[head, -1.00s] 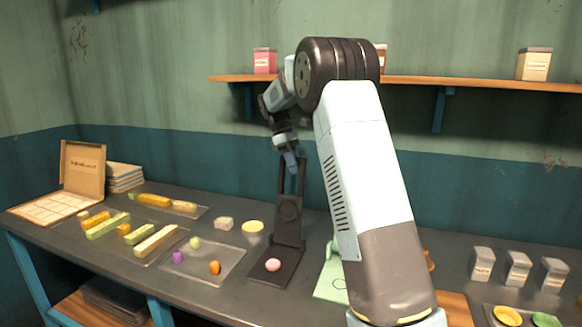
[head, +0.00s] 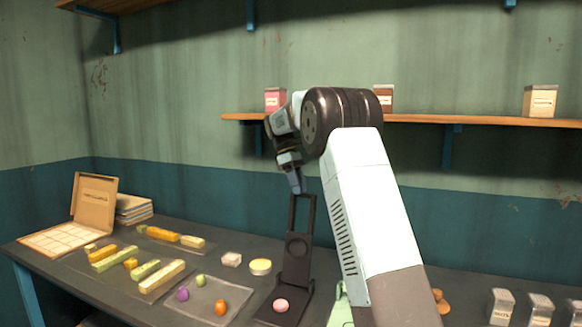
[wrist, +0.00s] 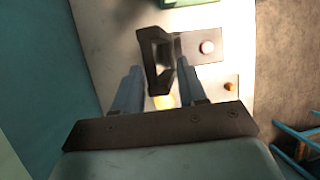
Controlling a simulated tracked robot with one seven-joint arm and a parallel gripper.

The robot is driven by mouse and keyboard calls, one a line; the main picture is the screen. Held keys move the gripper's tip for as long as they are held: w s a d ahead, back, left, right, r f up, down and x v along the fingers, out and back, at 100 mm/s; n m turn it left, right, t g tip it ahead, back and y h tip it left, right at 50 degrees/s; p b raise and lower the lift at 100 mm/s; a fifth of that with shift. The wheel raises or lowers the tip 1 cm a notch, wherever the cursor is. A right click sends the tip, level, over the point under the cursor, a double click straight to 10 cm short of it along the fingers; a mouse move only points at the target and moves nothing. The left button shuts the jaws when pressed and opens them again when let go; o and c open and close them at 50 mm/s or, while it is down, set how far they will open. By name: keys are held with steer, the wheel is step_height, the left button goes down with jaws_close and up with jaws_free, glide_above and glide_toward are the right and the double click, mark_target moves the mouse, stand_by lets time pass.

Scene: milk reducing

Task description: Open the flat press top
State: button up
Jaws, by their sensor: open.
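The dark flat press stands on the table, with its top (head: 298,246) raised upright and its base (head: 266,318) lying flat. The top ends in an open, frame-like handle. A pink ball (head: 281,305) lies on the base. My gripper (head: 298,190) points down at the upper end of the handle in the head view. In the wrist view, my gripper (wrist: 160,86) is open, with the press top (wrist: 155,58) in front of and between the fingers. I cannot tell whether they touch it. The ball (wrist: 207,47) also shows there as a pale dot.
A tray (head: 238,307) with small coloured balls lies left of the press. Several coloured bars and an open box (head: 94,197) are farther left. A green device (head: 340,308) is partly hidden behind my arm on the right. A shelf (head: 430,118) runs along the wall behind.

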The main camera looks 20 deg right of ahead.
steer(key=v, duration=0.8)
steer(key=shift+a, duration=0.1)
steer(key=s+r+m+t+y, duration=0.1)
steer(key=s+r+m+t, duration=0.15)
steer(key=s, duration=0.95)
steer(key=s+r+m+t+y, duration=0.1)
steer(key=s+r+m+t, duration=0.15)
steer(key=s, duration=0.95)
steer(key=s+a+f+m+t, duration=0.1)
steer(key=s+f+m+t, duration=0.1)
steer(key=s+f, duration=0.5)
steer(key=s+a+f+m+t, duration=0.1)
steer(key=s+f, duration=0.6)
steer(key=s, duration=0.7)
steer(key=shift+s+a+f+m+t+y, duration=0.35)
steer(key=shift+m+t, duration=0.45)
steer(key=shift+m, duration=0.5)
